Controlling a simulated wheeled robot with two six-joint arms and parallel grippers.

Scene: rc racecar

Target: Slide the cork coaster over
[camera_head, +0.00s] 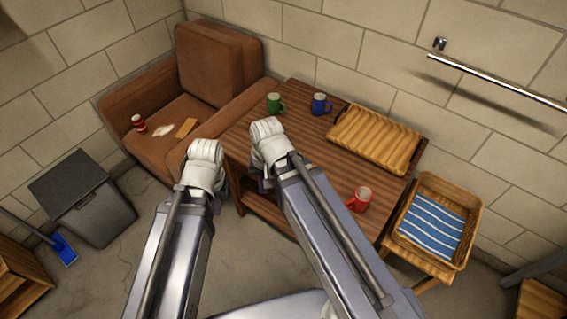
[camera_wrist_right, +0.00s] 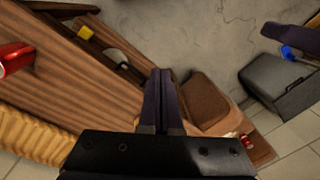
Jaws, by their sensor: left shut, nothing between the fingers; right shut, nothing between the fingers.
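I cannot make out a cork coaster for sure in either view; my right arm covers part of the striped wooden table (camera_head: 315,158). My right gripper (camera_head: 266,135) is above the table's left part; its fingers show shut and empty in the right wrist view (camera_wrist_right: 162,78). My left gripper (camera_head: 205,165) is left of the table, in front of the brown armchair (camera_head: 222,62); its fingertips are mostly hidden, and it is shut and empty. A green mug (camera_head: 274,103) and a blue mug (camera_head: 320,103) stand at the table's back. A red mug (camera_head: 358,199) stands near its right front.
A wicker tray (camera_head: 375,138) covers the table's back right. A basket with a blue striped cloth (camera_head: 432,228) stands to the right. A red can (camera_head: 139,124) and a flat tan piece (camera_head: 186,127) are on the armchair. A grey bin (camera_head: 85,200) stands left. Small things lie on the lower shelf.

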